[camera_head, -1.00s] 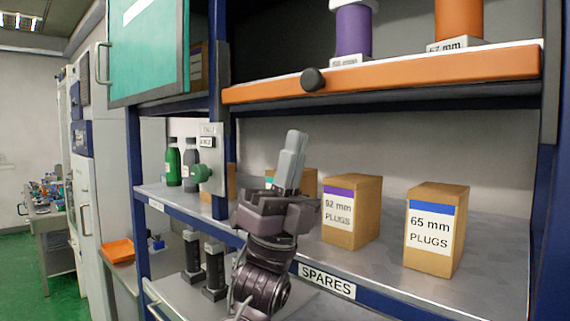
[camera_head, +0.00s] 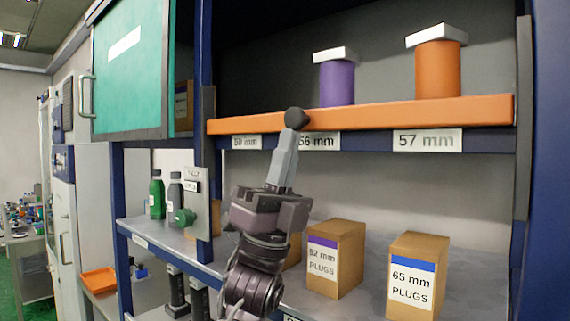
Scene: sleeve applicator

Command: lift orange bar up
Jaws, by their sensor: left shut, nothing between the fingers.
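The orange bar (camera_head: 380,115) runs along the front of the upper shelf, with a dark round knob (camera_head: 296,118) on its left part. It stands above the shelf edge, and the size labels under it show. My left gripper (camera_head: 287,140) is shut and points upward, its fingertips just under the knob. They seem to touch it, but I cannot tell for sure. A purple cylinder (camera_head: 338,84) and an orange cylinder (camera_head: 438,70), each with a white cap, stand behind the bar, their lower ends hidden by it. My right gripper is not in view.
Below, the grey shelf holds a 92 mm plugs box (camera_head: 335,259) and a 65 mm plugs box (camera_head: 411,276). A teal cabinet door (camera_head: 130,70), a blue post and a panel with a green knob (camera_head: 185,216) stand to the left.

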